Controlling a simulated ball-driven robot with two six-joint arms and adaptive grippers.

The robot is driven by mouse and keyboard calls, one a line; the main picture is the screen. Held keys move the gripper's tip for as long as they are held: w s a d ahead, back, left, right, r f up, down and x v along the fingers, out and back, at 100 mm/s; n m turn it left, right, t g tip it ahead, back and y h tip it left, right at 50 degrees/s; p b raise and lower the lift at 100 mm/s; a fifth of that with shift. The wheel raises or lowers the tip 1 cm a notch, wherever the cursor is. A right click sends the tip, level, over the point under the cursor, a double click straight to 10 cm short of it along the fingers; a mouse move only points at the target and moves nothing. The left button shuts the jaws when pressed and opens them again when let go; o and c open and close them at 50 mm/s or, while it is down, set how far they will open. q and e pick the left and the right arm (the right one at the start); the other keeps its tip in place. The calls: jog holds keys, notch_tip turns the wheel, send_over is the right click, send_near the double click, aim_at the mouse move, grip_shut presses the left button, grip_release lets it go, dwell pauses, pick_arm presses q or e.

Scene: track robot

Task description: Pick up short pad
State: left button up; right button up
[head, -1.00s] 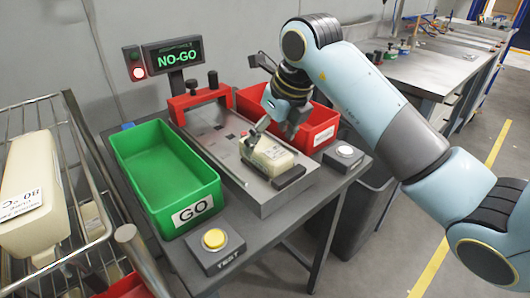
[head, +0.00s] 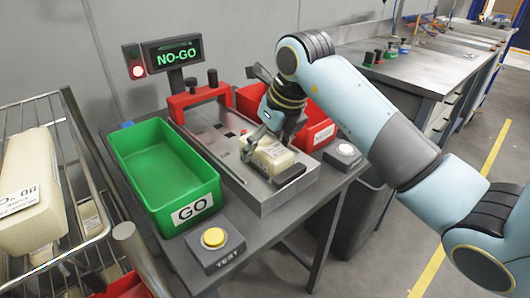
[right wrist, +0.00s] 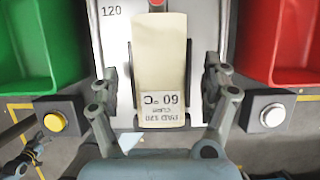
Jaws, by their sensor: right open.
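A cream pad (head: 271,158) lies on the grey test fixture (head: 262,203), on the bench. In the right wrist view the pad (right wrist: 161,62) lies lengthwise with a white label reading PAD 120, CURE and 60 °C. My right gripper (head: 262,138) is over the pad, and its fingers hide part of it. In the right wrist view the open fingers (right wrist: 160,88) stand on either side of the pad, with a gap on each side.
A green GO bin (head: 168,165) stands left of the fixture, a red bin (head: 318,133) behind right. A NO-GO display (head: 174,54) stands at the back. A yellow TEST button (head: 214,238) and a white button (head: 345,150) flank the fixture. A wire rack (head: 100,222) holds another pad (head: 28,200).

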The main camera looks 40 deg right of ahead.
jog(key=c, duration=1.3)
jog(key=shift+o, duration=0.2)
